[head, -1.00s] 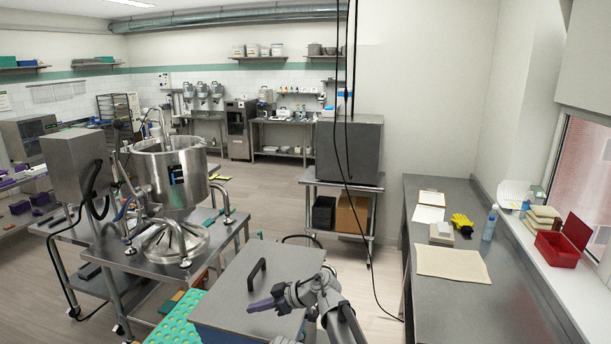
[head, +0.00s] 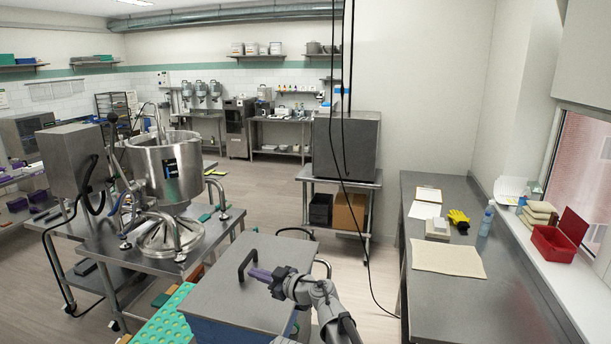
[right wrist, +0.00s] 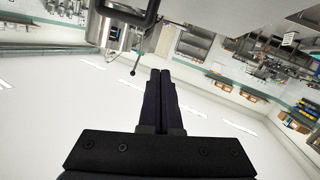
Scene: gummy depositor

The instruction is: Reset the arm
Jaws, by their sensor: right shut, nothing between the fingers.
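My right gripper (head: 262,276) shows in the head view with purple fingers pointing left, over the steel lid (head: 215,300) of the box in front of me. Its fingertips are beside the lid's black handle (head: 247,265) in the picture; I cannot tell whether they touch it. In the right wrist view the two dark fingers (right wrist: 160,85) lie together with nothing between them. A dark curved bar, probably the handle (right wrist: 125,14), shows at the top of that view. My left gripper is not in view.
A steel depositor hopper (head: 170,165) stands on a wheeled table (head: 110,240) at the left. A green perforated tray (head: 160,325) lies left of the box. A steel counter (head: 450,310) at the right holds a beige cloth (head: 447,257) and yellow gloves (head: 459,217). Floor is open behind.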

